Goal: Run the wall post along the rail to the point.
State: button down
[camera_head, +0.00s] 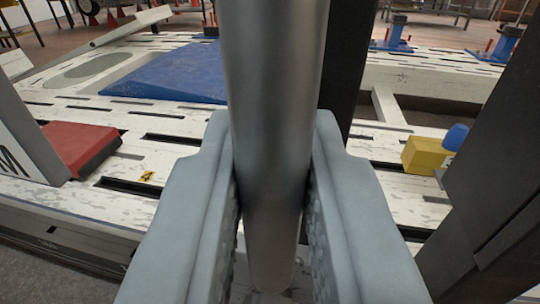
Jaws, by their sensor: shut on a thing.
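The wall post (274,70) appears to be the smooth grey metal cylinder in the middle of the view. It runs from the top edge down to a rounded lower end near the bottom. My gripper (274,150) is shut on it, with one grey pad on each side. The post hides what lies directly behind it. I cannot pick out the rail for certain. A small yellow marker (147,176) with a dark sign lies on the bench to the left; I cannot tell whether it is the point.
The white slotted bench (150,112) spreads behind, with a blue wedge (180,77) and a red block (82,147) on the left. A yellow block (426,155) sits right. Dark uprights (350,60) stand behind the post and at far right (495,165). A lettered panel (22,130) edges the left.

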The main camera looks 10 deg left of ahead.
jog(key=c, duration=1.5)
grip_release()
jog(key=shift+o, duration=0.2)
jog(key=s+d, duration=0.2)
jog(key=s, duration=1.5)
jog(key=shift+d, duration=0.35)
jog(key=s+d+r+y, duration=0.1)
jog(key=s+d+r, duration=0.2)
jog(key=d+r, duration=1)
jog(key=s+d+r+y, duration=0.1)
jog(key=s+d+r, duration=0.5)
jog(key=d, duration=1)
jog(key=s+d+r+m+h, duration=0.1)
jog(key=s+d+r+h, duration=0.1)
jog(key=s+d, duration=0.9)
jog(key=s+d+r+h, duration=0.1)
jog(key=s+d+h, duration=0.1)
jog(key=s+d, duration=1)
jog(key=shift+s+r+m+h, duration=0.25)
jog(key=shift+r+m+h, duration=0.15)
